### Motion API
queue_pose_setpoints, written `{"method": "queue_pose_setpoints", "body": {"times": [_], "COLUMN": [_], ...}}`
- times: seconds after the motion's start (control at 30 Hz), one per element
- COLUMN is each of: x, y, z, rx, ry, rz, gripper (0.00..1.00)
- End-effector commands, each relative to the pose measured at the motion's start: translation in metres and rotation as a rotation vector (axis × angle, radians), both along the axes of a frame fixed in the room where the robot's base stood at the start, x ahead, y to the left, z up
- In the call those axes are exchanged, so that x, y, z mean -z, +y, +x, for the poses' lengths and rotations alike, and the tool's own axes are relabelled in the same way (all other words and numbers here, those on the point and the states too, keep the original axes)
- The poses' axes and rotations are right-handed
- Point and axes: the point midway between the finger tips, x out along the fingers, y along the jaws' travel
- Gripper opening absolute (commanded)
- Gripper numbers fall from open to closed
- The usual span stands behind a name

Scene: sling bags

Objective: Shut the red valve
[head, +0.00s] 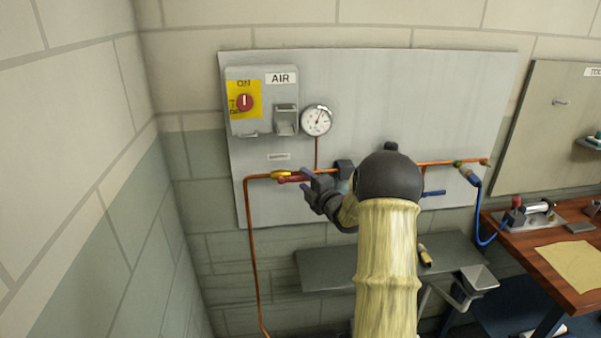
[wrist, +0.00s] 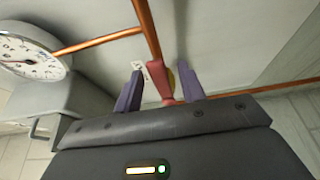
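The red valve (head: 290,180) is a small red lever on the copper pipe, by a yellow fitting, on the grey wall panel. In the head view it lies roughly along the pipe, with its right part hidden by my gripper (head: 307,182). In the wrist view the red lever (wrist: 161,80) stands between the two purple fingers of my gripper (wrist: 160,90). The fingers are apart, with a gap visible on each side of the lever. I cannot tell whether either finger touches it.
A gauge (head: 316,120) and an AIR box (head: 262,100) with a red knob are above. A blue lever (head: 433,193) sits right of my arm on the pipe line. A grey shelf (head: 325,270) juts out below. A wooden bench (head: 540,250) stands at right.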

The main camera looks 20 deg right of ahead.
Motion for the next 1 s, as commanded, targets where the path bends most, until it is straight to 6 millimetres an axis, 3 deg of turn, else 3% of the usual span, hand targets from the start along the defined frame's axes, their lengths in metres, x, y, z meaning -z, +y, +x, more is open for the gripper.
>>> {"method": "queue_pose_setpoints", "body": {"times": [0.2, 0.57, 0.77, 1.0], "x": [-0.001, 0.000, 0.000, 0.000], "y": [0.004, 0.004, 0.004, 0.005], "z": [0.028, 0.034, 0.033, 0.033], "rx": [-0.002, -0.001, -0.001, -0.001], "ry": [0.001, 0.000, 0.000, 0.001], "rz": [0.000, 0.000, 0.000, 0.000], "gripper": [0.40, 0.40, 0.03, 0.00]}}
